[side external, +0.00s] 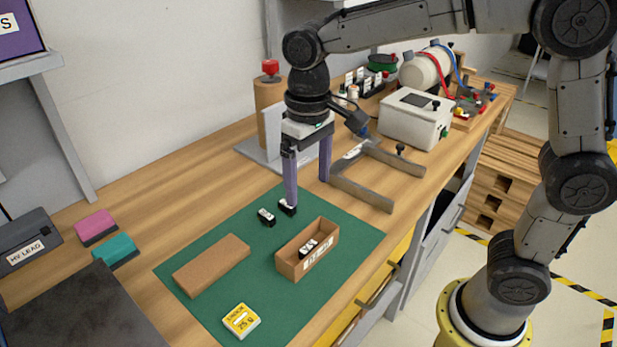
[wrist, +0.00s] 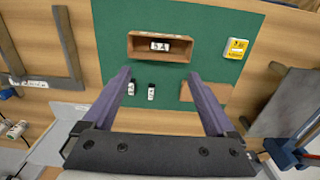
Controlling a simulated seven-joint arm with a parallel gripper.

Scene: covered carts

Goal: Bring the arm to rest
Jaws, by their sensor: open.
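My gripper (side external: 307,194) is open above the back edge of the green mat (side external: 208,254), fingers pointing down with nothing between them. In the wrist view its purple fingers (wrist: 159,73) are spread wide. An open brown box (side external: 288,262) sits on the mat and holds another black labelled piece (side external: 308,247). It also shows in the wrist view (wrist: 134,48).
A flat brown block (side external: 211,265) and a yellow labelled box (side external: 241,321) lie on the mat. A grey angled frame (side external: 362,193) lies right of the gripper. A stand with a red knob (side external: 270,70) and a white instrument box (side external: 413,120) stand behind.

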